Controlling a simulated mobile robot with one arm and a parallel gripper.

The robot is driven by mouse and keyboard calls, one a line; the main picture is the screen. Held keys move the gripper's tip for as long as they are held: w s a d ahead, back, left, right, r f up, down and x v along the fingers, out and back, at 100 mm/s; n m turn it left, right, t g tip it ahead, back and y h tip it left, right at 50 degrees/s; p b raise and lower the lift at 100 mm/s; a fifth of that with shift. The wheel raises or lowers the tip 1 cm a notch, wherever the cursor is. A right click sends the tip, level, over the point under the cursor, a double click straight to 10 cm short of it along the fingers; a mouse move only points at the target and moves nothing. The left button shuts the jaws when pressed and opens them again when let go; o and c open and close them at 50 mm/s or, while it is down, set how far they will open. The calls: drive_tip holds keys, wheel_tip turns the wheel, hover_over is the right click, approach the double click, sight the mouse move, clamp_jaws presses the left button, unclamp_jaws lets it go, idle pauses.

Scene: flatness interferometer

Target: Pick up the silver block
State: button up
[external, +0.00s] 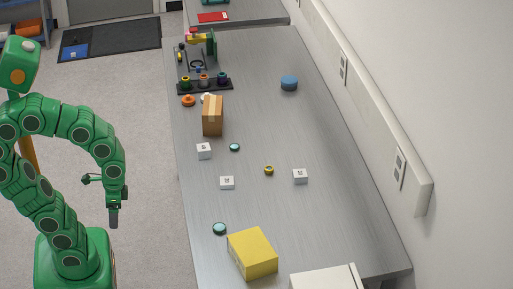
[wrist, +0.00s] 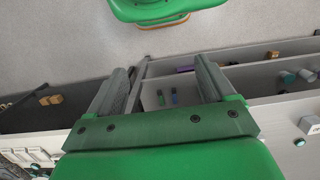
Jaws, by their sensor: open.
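No block can be told for sure as the silver block. Three small whitish blocks with dark marks on top lie on the grey metal table (external: 262,125) in the external view: one at the left edge (external: 204,151), one nearer the front (external: 227,182) and one further right (external: 300,176). My gripper (external: 113,217) hangs pointing down left of the table, apart from all of them. In the wrist view my gripper (wrist: 163,68) is open, with nothing between its fingers.
A yellow box (external: 252,253), a cardboard box (external: 213,115), a blue puck (external: 289,83) and a dark rack (external: 205,86) stand on the table. A wall with outlets runs along the right. The wrist view shows shelving with small items (wrist: 174,97).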

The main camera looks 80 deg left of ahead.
drive_tip(key=w+a+f+m+g+y, duration=0.15)
drive_tip(key=w+a+m+y, duration=0.3)
drive_tip(key=w+a, duration=0.7)
drive_tip(key=m+t+y, duration=0.5)
drive_tip(key=m+y, duration=0.4)
drive_tip(key=m, duration=0.5)
approach(227, 182)
drive_tip(key=shift+s+a+r+g, duration=0.2)
drive_tip(key=shift+a+r+g, duration=0.05)
drive_tip(key=shift+a, duration=0.35)
drive_tip(key=shift+w+f+m, duration=0.35)
drive_tip(key=shift+f+m, duration=0.05)
drive_tip(key=shift+m, duration=0.05)
drive_tip(key=shift+x, duration=3.8)
drive_tip(key=c, duration=1.1)
